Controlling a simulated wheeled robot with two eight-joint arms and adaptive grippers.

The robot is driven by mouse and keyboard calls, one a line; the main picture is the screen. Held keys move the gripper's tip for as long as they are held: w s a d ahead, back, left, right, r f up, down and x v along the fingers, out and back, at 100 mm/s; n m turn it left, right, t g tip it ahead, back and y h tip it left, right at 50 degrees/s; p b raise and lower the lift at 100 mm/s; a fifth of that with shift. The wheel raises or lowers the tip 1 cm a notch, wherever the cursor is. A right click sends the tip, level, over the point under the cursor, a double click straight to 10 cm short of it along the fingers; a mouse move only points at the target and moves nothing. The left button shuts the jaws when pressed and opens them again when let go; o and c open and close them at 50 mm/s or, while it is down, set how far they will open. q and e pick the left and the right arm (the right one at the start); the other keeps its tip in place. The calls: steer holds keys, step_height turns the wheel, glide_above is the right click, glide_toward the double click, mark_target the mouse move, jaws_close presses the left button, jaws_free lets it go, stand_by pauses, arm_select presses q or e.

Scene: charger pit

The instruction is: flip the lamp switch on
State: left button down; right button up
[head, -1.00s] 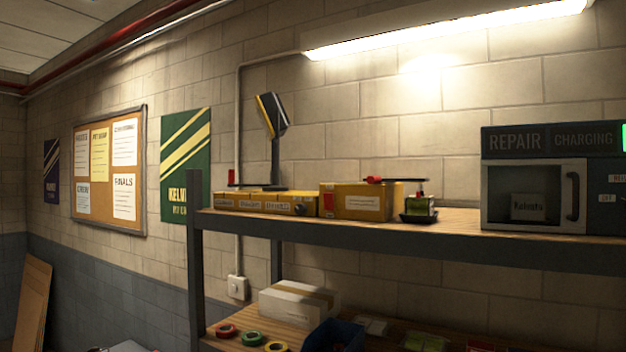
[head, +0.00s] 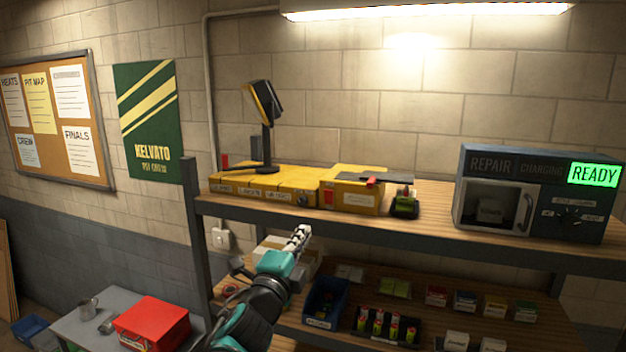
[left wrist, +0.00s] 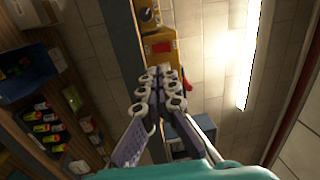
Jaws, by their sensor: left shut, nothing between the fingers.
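A black and yellow lamp (head: 265,105) stands on the upper shelf at left, its head tilted and no glow visible on it. A white wall box (head: 221,239) sits below the shelf at left. My left gripper (head: 300,237) is shut and empty in front of the upper shelf's edge, below the boxes. In the left wrist view its closed fingers (left wrist: 160,88) overlap the yellow box (left wrist: 158,45).
The upper shelf's front edge (head: 400,238) is beside my left gripper. A repair charging cabinet (head: 535,195) showing READY stands at right. A small device (head: 404,205) sits beside the boxes. Below are a blue bin (head: 325,303), a battery tray (head: 385,327) and a red box (head: 152,323).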

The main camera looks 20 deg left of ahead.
arm_select(q)
steer(key=shift+w+d+r+m, duration=0.1)
steer(key=shift+d+r+m, duration=0.1)
steer(key=shift+r, duration=0.15)
steer(key=shift+w+d+r+m, duration=0.1)
steer(key=shift+r+m, duration=0.1)
steer(key=shift+r, duration=0.1)
steer(key=p, duration=0.3)
glide_toward(328, 193)
steer(key=w, duration=0.7)
steer(key=shift+r, duration=0.4)
steer(key=shift+s, duration=0.1)
